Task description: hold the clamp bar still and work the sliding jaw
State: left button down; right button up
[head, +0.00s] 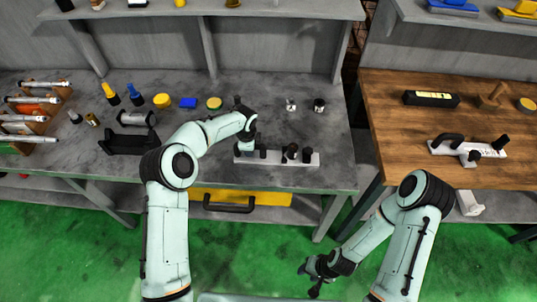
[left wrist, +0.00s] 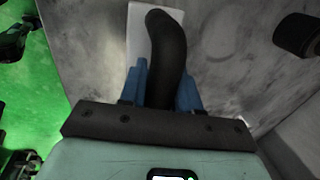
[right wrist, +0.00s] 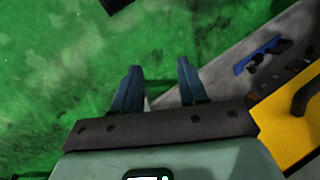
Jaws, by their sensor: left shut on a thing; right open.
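The clamp bar (head: 302,159) is a pale flat bar with several black upright parts, lying on the grey bench. A black part (head: 291,152) near its right end may be the sliding jaw; I cannot tell for sure. My left gripper (head: 248,147) is at the bar's left end. In the left wrist view its blue fingers (left wrist: 160,85) are shut on a curved black handle (left wrist: 166,45), with the pale bar behind. My right gripper (head: 311,281) is low over the green floor, in front of the bench, apart from the bar. In the right wrist view its fingers (right wrist: 159,75) are open and empty.
A yellow drawer (head: 275,197) with a black handle is under the bench's front edge. A wooden table (head: 400,125) at right bears a similar pale clamp (head: 490,149). Small bottles, a yellow puck (head: 162,100) and a blue block (head: 188,102) stand behind my left arm.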

jog(key=c, duration=0.4)
jog(key=shift+w+r, duration=0.1)
jog(key=shift+w, duration=0.3)
grip_shut()
jog(key=w+r+n, duration=0.3)
jog(key=w+r, duration=0.3)
jog(key=w, duration=0.4)
jog(key=w+r+n+t+h, duration=0.1)
jog(key=w+r+n, duration=0.2)
jog(key=w+r, duration=0.4)
jog(key=w+d+r+n+h, duration=0.1)
jog(key=w+r+n, duration=0.2)
jog(key=w, duration=1)
jog(key=shift+w+r+t, duration=0.15)
jog(key=shift+r, duration=0.75)
jog(key=shift+w+r+t, duration=0.15)
jog(key=shift+r, duration=0.7)
jog(key=w+r+m+h, duration=0.2)
jog(key=w+r+m, duration=0.3)
jog(key=w+r, duration=0.15)
send_over(317, 158)
jog(key=shift+t, duration=0.4)
jog(key=shift+s+f, duration=0.15)
jog(key=shift+f, duration=1.65)
jog(key=shift+s+f, duration=0.15)
jog(key=shift+f, duration=1.65)
jog(key=shift+f, duration=1.45)
jog(key=shift+r, duration=0.15)
